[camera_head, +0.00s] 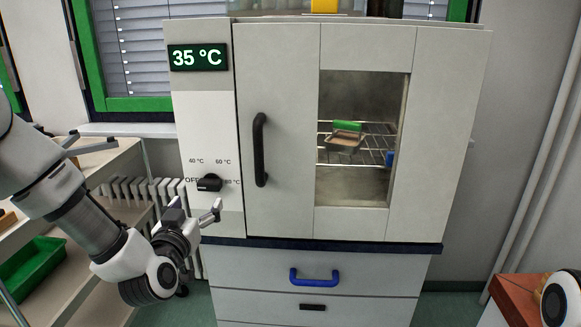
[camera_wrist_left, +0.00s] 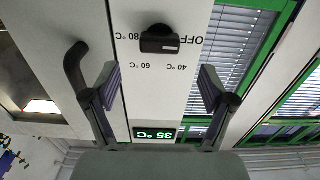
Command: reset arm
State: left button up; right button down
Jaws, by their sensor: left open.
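My left gripper (camera_head: 205,212) is open and empty in front of the oven's control panel, just below the black knob (camera_head: 209,183). In the wrist view the open jaws (camera_wrist_left: 158,85) frame the panel, with the knob (camera_wrist_left: 160,40) beyond them and apart from them. The knob's pale mark appears to lie on the OFF side. The green display (camera_head: 198,57) reads 35 °C and also shows upside down in the wrist view (camera_wrist_left: 155,134). My right gripper is not in view; only a white piece of my right arm shows at the lower right.
The oven door (camera_head: 277,130) is shut, with a black handle (camera_head: 260,150). Through its window a tray (camera_head: 343,140) with a green item (camera_head: 347,126) sits on a rack. A drawer with a blue handle (camera_head: 314,276) is below. A shelf with a green bin (camera_head: 30,268) stands left.

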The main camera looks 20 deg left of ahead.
pick_arm(q)
jog(key=s+d+f+m+g+h, duration=0.1)
jog(key=s+d+f+g, duration=0.15)
jog(key=f, duration=0.75)
jog(key=s+d+f+m+g+h, duration=0.1)
jog(key=s+d+f+m+g, duration=0.15)
jog(key=f, duration=0.65)
jog(key=s+d+f+m+g+h, duration=0.1)
jog(key=s+d+f+g, duration=0.15)
jog(key=f, duration=0.75)
jog(key=s+d+f+g, duration=0.1)
jog(key=s+f+g, duration=0.2)
jog(key=s, duration=0.4)
jog(key=s+d+f+n+g+h, duration=0.1)
jog(key=s+d+f+g, duration=0.1)
jog(key=s+f, duration=0.4)
jog(key=s+d+f+n+g, duration=0.1)
jog(key=s+f+g, duration=0.3)
jog(key=s, duration=0.5)
jog(key=shift+s+d+f+g+h, duration=0.2)
jog(key=shift+s+d+g+h, duration=0.15)
jog(key=shift+g, duration=0.2)
